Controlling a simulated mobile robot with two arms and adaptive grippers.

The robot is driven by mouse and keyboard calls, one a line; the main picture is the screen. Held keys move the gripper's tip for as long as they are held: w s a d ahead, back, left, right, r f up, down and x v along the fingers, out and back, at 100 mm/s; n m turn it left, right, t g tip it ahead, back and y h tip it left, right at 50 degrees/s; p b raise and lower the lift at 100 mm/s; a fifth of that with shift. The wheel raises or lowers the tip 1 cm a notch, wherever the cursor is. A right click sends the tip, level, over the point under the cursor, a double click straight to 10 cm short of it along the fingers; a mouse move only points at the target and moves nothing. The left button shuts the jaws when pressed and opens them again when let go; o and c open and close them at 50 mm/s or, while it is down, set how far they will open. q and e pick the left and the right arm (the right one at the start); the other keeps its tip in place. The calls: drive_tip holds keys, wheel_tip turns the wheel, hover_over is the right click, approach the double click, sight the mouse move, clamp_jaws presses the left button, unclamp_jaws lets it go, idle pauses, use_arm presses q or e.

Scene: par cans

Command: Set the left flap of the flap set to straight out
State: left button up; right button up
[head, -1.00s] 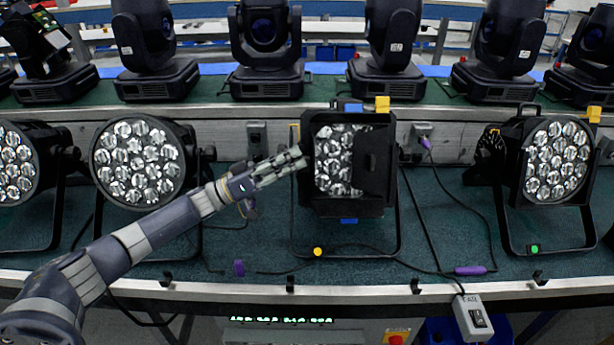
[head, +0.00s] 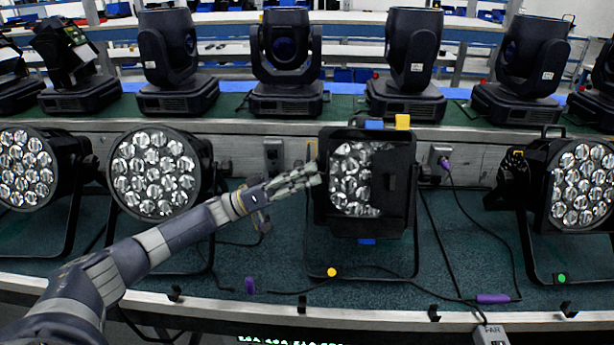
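The flap set is on the middle par can (head: 357,182), which stands on the green bench top. Its right flap (head: 396,190) is a dark panel covering the right part of the lens, with a yellow tab above it. Blue tabs show at its top and bottom. The left flap is not clearly made out; only a thin dark edge shows at the lens's left side. My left gripper (head: 318,180) is at that left edge, fingers pointing right. Contact and finger gap cannot be told. My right gripper is not in view.
Other par cans stand to the left (head: 155,172) and right (head: 578,185). Moving-head lights (head: 287,60) line the raised shelf behind. Cables and a purple connector (head: 493,298) lie on the bench at the right. A metal edge runs along the front.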

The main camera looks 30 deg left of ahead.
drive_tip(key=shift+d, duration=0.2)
use_arm(q)
drive_tip(key=v, duration=1.2)
drive_tip(key=shift+r, duration=0.1)
